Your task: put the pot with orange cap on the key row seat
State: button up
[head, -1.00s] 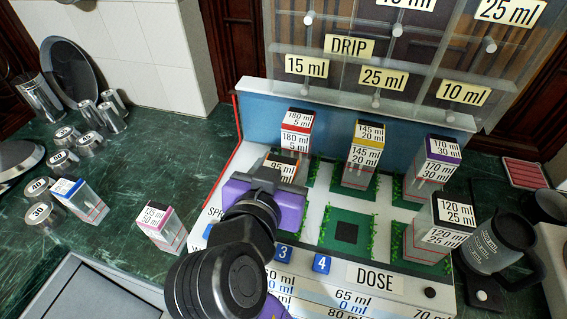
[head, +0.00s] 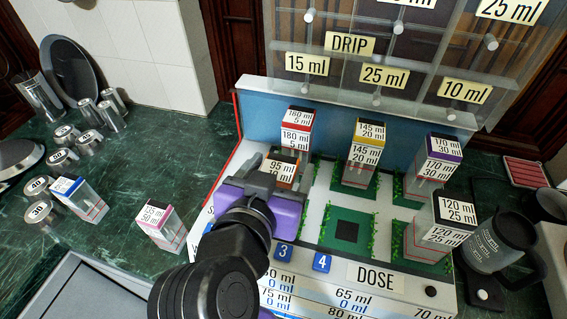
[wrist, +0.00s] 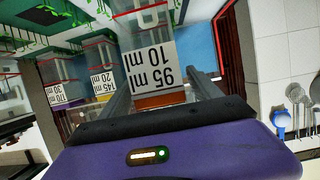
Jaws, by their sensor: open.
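The pot with the orange cap (head: 281,172), labelled 95 ml / 10 ml, stands at the left of the white rack, in front of the red-capped pot. In the wrist view this pot (wrist: 150,65) is between the two fingers of my gripper (wrist: 163,82), its orange cap edge close to the palm. The fingers are open, with a visible gap on the right side. In the head view my purple gripper (head: 262,190) hides the pot's lower part and its seat. The empty green seat (head: 345,231) with a dark square middle lies in the row nearest the blue keys (head: 321,263).
The red-capped (head: 297,128), yellow-capped (head: 365,150) and purple-capped (head: 438,165) pots stand in the back row. A black-capped pot (head: 440,232) stands right of the empty seat. Pink-capped (head: 161,227) and blue-capped (head: 80,198) pots stand on the green counter at left.

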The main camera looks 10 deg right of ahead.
jog(key=v, duration=1)
jog(key=shift+b, duration=0.45)
